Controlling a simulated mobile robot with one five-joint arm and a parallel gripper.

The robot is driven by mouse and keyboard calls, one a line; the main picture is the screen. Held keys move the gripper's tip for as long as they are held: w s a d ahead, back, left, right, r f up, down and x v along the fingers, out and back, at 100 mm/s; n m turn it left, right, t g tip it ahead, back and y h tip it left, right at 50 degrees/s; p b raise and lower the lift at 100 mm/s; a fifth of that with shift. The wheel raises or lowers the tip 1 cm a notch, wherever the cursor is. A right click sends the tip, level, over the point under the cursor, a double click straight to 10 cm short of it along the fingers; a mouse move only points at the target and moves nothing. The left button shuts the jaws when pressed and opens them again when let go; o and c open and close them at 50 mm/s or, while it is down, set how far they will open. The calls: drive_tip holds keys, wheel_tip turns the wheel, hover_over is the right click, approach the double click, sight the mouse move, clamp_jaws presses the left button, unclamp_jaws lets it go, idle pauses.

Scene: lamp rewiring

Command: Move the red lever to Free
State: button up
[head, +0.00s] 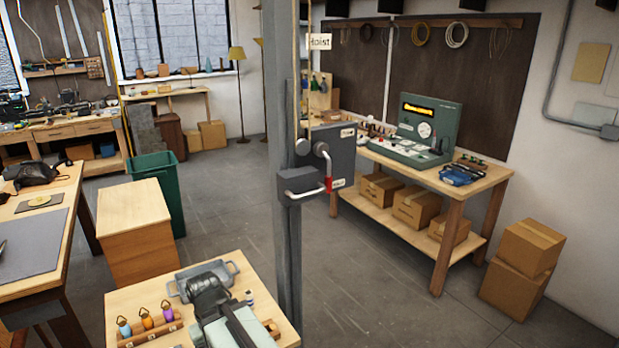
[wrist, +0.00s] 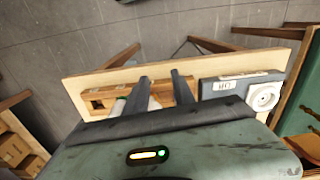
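The red lever (head: 329,185) is on the grey hoist box (head: 333,150) mounted on the tall post. Its red part sits low, beside the lower small label (head: 338,183); a bent silver rod meets it. Another small label (head: 347,132) is higher on the box. Both are too small to read, so I cannot tell which is Free. My gripper (wrist: 160,78) shows in the wrist view with two dark fingers apart and nothing clearly held. It is over a small wooden table, well away from the lever. In the head view my arm hides part of that table.
The grey post (head: 285,230) rises behind the small table (head: 125,300), which bears a grey tray (head: 178,290) and a rack of small coloured items (head: 150,328). A green bin (head: 158,180) and a workbench (head: 480,185) stand further back.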

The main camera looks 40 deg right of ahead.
drive_tip(key=shift+w+d+r, duration=0.1)
drive_tip(key=shift+w+d, duration=0.1)
drive_tip(key=shift+w, duration=0.05)
